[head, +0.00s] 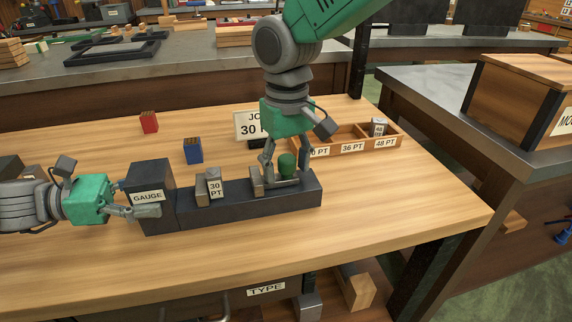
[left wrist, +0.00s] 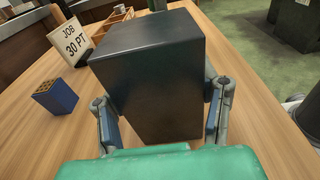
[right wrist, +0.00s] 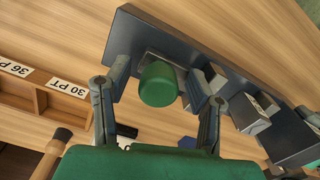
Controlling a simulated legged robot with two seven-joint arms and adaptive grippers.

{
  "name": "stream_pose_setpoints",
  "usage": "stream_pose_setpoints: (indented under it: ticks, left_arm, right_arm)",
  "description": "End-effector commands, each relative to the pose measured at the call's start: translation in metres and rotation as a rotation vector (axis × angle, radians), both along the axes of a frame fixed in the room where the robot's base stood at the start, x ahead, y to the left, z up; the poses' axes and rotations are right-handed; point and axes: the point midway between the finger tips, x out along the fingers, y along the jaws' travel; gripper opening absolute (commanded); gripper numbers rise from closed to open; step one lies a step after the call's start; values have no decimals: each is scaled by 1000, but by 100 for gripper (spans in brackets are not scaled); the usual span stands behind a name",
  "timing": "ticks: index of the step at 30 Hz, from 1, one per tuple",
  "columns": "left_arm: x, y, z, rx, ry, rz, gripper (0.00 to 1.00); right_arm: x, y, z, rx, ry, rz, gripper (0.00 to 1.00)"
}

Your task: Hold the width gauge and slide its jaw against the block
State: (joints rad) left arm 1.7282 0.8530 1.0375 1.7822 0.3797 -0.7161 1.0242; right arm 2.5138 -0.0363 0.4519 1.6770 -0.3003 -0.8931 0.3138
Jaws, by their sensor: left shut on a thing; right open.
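The width gauge (head: 250,205) is a long dark bar with a tall block labelled GAUGE at its left end. My left gripper (head: 147,203) is shut on that labelled end; it fills the left wrist view (left wrist: 150,75). A metal block marked 30 PT (head: 214,185) stands on the bar, beside a grey upright piece. The sliding jaw (head: 257,182) stands to its right with a visible gap, and carries a green knob (head: 287,164). My right gripper (head: 286,178) is open around the knob, one finger either side; the knob (right wrist: 158,84) shows between the fingers in the right wrist view.
A JOB 30 PT sign (head: 247,126) stands behind the gauge. A wooden tray (head: 350,147) with labelled compartments is at back right, a metal block in its 48 PT one. Blue (head: 193,151) and red (head: 149,122) blocks stand behind left. The front table is clear.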

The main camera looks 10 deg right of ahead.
Motion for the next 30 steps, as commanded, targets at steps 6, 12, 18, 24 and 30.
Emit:
stream_pose_setpoints:
  ticks: [6,12,18,24,30]
  left_arm:
    - [0,0,1,-1,-1,0,26]
    - [0,0,1,-1,-1,0,26]
    - [0,0,1,-1,-1,1,26]
    - [0,0,1,-2,-1,0,26]
    - [0,-1,1,-1,-1,0,26]
  right_arm:
    - [0,0,-1,0,0,0,49]
    - [0,0,-1,0,0,0,3]
    - [0,12,-1,-3,-2,3,3]
    - [0,48,-1,-3,-1,4,3]
    - [-1,58,0,4,1,2,3]
